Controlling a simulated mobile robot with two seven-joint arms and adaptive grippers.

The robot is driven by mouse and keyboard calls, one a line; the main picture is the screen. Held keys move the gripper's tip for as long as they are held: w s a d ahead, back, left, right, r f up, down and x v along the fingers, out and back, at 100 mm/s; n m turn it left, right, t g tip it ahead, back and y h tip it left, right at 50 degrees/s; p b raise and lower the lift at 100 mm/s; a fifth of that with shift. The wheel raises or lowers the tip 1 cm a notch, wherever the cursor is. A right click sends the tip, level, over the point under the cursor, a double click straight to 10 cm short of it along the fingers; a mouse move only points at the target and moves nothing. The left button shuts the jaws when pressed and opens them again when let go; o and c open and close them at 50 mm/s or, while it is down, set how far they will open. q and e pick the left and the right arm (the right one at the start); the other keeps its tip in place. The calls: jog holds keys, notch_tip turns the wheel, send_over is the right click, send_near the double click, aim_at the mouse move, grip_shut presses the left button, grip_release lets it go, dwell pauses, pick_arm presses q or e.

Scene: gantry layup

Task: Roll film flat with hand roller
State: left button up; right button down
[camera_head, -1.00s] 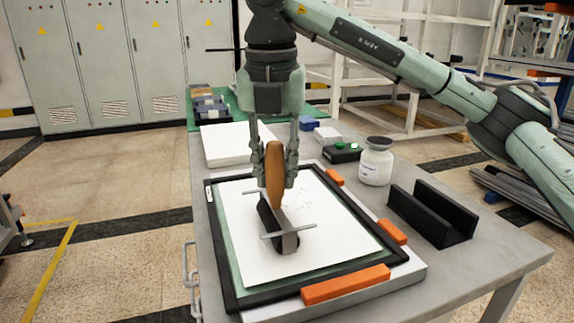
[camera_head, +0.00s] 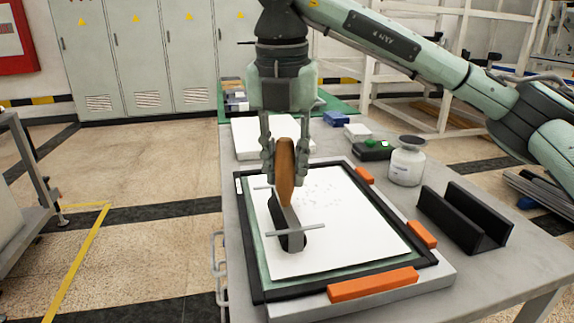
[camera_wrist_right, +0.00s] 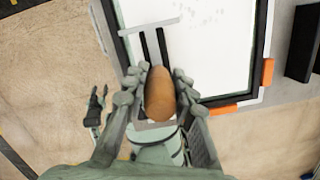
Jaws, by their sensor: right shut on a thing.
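My right gripper (camera_head: 284,170) is shut on the brown handle (camera_head: 286,178) of the hand roller and holds it nearly upright. The dark roller body (camera_head: 291,234) with its thin metal crossbars is over the left part of the white film (camera_head: 345,218); exact contact is unclear. The film lies on a green sheet inside a black frame. Small grey specks show on it beyond the roller. The right wrist view shows the handle end (camera_wrist_right: 160,95) between the fingers. A small dark shape, apparently my left gripper (camera_wrist_right: 97,98), shows at its left; its jaws are unclear.
Orange blocks (camera_head: 373,283) sit along the frame's near and right sides. A white jar (camera_head: 406,163) and a black channel-shaped holder (camera_head: 464,217) stand on the right of the table. A white slab (camera_head: 262,142) lies behind the frame.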

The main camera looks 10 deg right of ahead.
aim_at(285, 138)
jog(key=shift+r+p, duration=1.5)
jog(key=shift+r, duration=1.05)
pick_arm(q)
notch_tip(285, 138, up, 3)
jog(key=shift+r, duration=0.1)
pick_arm(e)
jog(key=shift+f, duration=0.1)
pick_arm(q)
jog(key=s+f, duration=0.4)
jog(key=f, duration=0.5)
pick_arm(e)
jog(key=w+f, duration=0.1)
jog(key=w+f+b, duration=0.1)
jog(key=w, duration=0.1)
jog(key=w+f, duration=0.1)
jog(key=w, duration=0.1)
jog(key=shift+w+f+b, duration=0.15)
jog(key=shift+f+b, duration=0.05)
jog(key=shift+b, duration=0.2)
pick_arm(q)
jog(key=w+r, duration=0.4)
jog(key=r, duration=0.3)
pick_arm(e)
jog(key=shift+f, duration=0.45)
pick_arm(q)
jog(key=shift+f+b, duration=0.25)
jog(key=shift+b, duration=0.3)
pick_arm(e)
jog(key=shift+f, duration=0.4)
